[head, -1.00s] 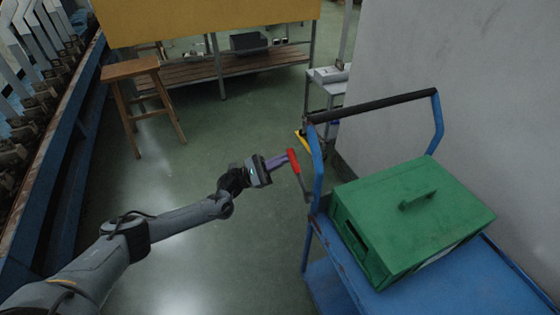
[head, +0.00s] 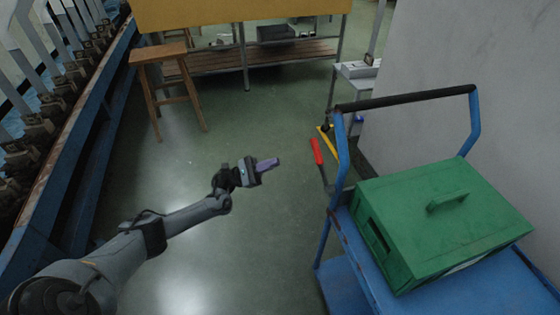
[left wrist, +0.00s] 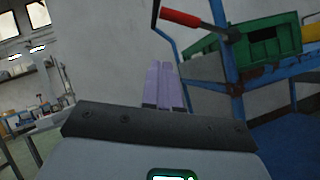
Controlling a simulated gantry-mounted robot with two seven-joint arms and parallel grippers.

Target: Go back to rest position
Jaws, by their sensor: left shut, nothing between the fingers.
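My left gripper (head: 268,164) reaches in from the left in the head view, over the green floor. Its purple fingers are shut with nothing between them. They also show pressed together in the left wrist view (left wrist: 160,85). The fingertips are apart from the red-handled lever (head: 316,151) on the cart, which lies to their right in the head view. My right gripper is not in any view.
A blue cart (head: 341,225) with a green box (head: 440,225) on it stands at the right, beside a grey wall. A long blue machine (head: 75,150) runs along the left. A wooden stool (head: 160,52) stands behind. Open floor lies between.

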